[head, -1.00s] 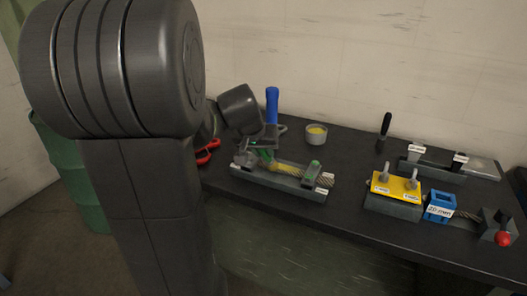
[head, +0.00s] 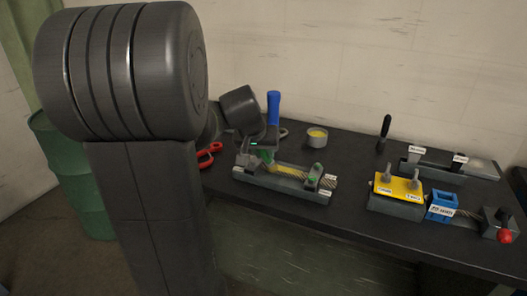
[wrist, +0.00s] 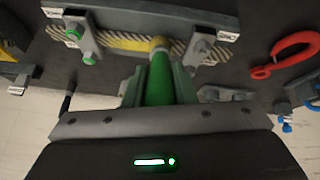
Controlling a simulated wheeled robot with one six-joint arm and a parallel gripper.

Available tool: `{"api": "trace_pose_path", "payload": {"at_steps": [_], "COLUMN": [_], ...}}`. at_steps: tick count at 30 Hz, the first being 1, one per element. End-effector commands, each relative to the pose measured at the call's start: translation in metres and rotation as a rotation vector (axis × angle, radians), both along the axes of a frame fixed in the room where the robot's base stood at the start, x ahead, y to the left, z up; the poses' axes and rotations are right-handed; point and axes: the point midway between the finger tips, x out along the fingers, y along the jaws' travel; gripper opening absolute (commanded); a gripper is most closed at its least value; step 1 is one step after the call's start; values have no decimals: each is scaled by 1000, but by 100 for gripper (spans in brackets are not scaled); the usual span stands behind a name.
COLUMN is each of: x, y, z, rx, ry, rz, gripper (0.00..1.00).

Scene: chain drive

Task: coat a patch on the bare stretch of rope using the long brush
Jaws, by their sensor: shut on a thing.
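My gripper (head: 262,152) is shut on the green-handled brush (wrist: 160,82), which points at the rope. In the wrist view the brush's yellowish head meets or nearly meets the rope (wrist: 183,47); exact contact is hard to tell. A yellow stretch (wrist: 120,41) lies on the rope to the left of the brush head. The rope is held across a grey fixture (head: 275,183) between two end clamps. The right clamp (head: 315,177) shows in the head view, with twisted brown rope beyond it. My gripper partly hides the left clamp in the head view.
A cup of yellow stuff (head: 317,138) stands behind the fixture. A blue handle (head: 273,108) stands behind my gripper. A black handle (head: 384,130), yellow-topped block (head: 398,187) and blue block (head: 442,206) stand right. The front middle bench is clear.

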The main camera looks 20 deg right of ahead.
Motion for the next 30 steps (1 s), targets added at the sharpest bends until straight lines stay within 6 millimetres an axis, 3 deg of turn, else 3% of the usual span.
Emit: {"api": "trace_pose_path", "payload": {"at_steps": [2, 5, 21, 30], "x": [0, 1, 3, 3], "y": [0, 0, 1, 1], "z": [6, 34, 80, 86], "rx": [0, -1, 1, 1], "ry": [2, -5, -1, -1], "rz": [0, 3, 10, 11], "gripper": [0, 0, 0, 0]}}
